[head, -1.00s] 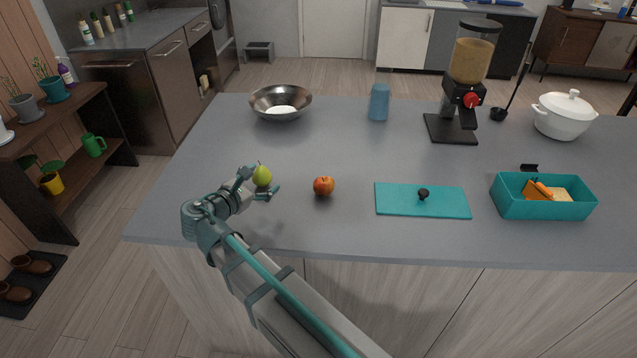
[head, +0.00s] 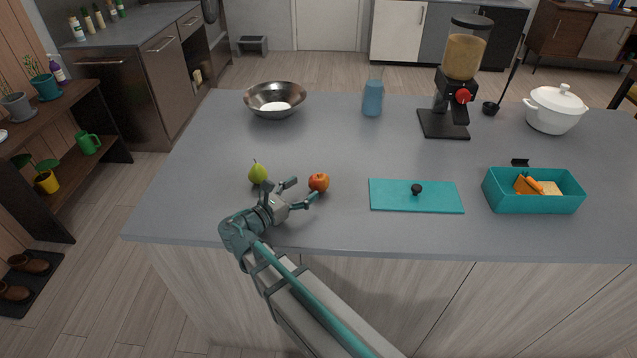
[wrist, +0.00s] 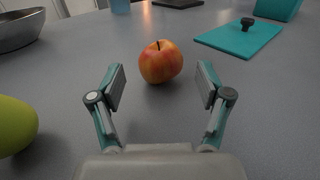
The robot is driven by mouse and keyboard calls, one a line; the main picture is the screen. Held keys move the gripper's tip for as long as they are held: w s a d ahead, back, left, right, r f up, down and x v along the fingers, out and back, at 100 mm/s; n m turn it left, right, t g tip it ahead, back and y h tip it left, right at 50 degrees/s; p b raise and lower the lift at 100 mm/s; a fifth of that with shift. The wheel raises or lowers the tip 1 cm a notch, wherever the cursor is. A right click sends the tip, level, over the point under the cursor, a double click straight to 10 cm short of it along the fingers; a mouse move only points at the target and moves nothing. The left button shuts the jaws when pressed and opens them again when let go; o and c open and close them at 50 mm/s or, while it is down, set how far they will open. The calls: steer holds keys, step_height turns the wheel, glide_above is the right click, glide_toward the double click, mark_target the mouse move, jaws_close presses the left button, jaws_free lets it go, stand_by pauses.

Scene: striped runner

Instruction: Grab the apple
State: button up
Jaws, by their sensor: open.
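The red and yellow apple (head: 319,182) sits on the grey counter, left of the teal lid. In the wrist view the apple (wrist: 160,62) is just beyond the fingertips, roughly centred between them. My gripper (head: 301,190) is open and empty, low over the counter, and points at the apple. In the wrist view both fingers of my gripper (wrist: 161,88) are spread wide apart, with bare counter between them.
A green pear (head: 257,174) stands left of my gripper; it also shows at the wrist view's left edge (wrist: 15,126). A teal lid (head: 390,196) lies right of the apple, and a teal box (head: 530,203) is farther right. A metal bowl (head: 262,107) stands behind.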

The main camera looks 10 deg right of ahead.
mark_target(319, 177)
steer(key=shift+p+x, duration=0.75)
steer(key=shift+x, duration=2.6)
steer(key=c, duration=1.3)
steer(key=shift+r, duration=0.2)
steer(key=shift+r, duration=0.5)
steer(key=s+r+b, duration=0.7)
steer(key=r, duration=0.1)
steer(key=shift+s+d+r+b, duration=0.1)
steer(key=shift+s+d+b, duration=0.15)
steer(key=shift+s+b, duration=0.15)
